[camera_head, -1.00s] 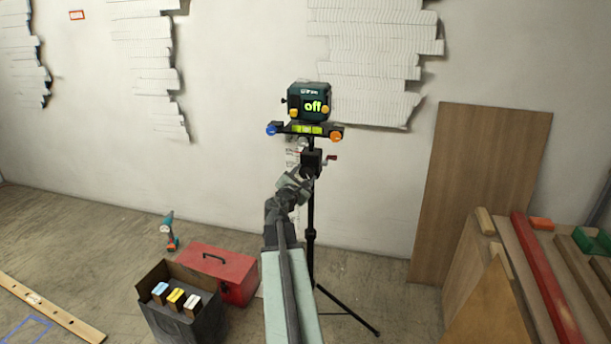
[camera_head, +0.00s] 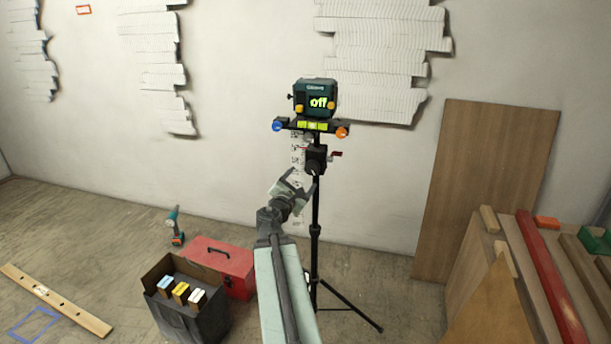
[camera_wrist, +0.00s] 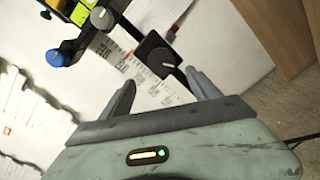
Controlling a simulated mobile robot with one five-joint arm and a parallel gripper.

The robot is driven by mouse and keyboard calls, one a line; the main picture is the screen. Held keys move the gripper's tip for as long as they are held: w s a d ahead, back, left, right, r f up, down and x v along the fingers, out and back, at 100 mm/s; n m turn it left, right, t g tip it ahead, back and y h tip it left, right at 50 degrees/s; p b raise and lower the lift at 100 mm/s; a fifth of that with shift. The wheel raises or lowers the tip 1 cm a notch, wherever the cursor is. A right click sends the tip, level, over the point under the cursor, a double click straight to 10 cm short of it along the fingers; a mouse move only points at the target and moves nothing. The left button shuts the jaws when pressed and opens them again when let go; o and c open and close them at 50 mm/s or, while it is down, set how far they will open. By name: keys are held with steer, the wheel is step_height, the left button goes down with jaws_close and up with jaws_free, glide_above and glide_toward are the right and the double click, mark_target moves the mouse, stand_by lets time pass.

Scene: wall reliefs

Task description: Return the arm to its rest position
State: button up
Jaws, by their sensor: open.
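My gripper (camera_head: 297,188) is raised in front of the tripod, its jaws open and pointing up toward the tripod head. In the wrist view my gripper (camera_wrist: 163,90) shows two spread fingers with nothing held between them. The black tripod (camera_head: 315,240) stands upright on the floor. The blue knob also shows in the wrist view (camera_wrist: 56,58). My fingers appear apart from the tripod, though the exact depth is hard to tell.
A dark box (camera_head: 190,315) with several small blocks and a red toolbox (camera_head: 233,262) are on the floor left of my arm. A drill (camera_head: 174,228) stands behind them. Wooden boards (camera_head: 490,190) lean at the right. A long level (camera_head: 55,300) lies at far left.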

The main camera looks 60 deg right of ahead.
steer(key=shift+a, duration=0.1)
stand_by(0.3)
steer(key=w+a+f+n+t+y, duration=0.25)
steer(key=w+a+t+y, duration=0.2)
steer(key=w+a, duration=1.6)
steer(key=w+a+f+m+y, duration=0.1)
steer(key=a+f+m+y, duration=0.4)
steer(key=a, duration=1)
steer(key=s+a+f+m+g+y, duration=0.45)
steer(key=a+f, duration=0.35)
steer(key=a, duration=0.4)
steer(key=s+a+f+m+g+y, duration=0.35)
steer(key=s+a+f+m, duration=0.3)
steer(key=a, duration=0.55)
step_height(320, 180, up, 14)
steer(key=s+p, duration=0.1)
steer(key=p, duration=1.3)
steer(key=shift+a+f+m+g, duration=0.2)
steer(key=shift+a+m+g, duration=0.05)
steer(key=shift+m+g, duration=0.1)
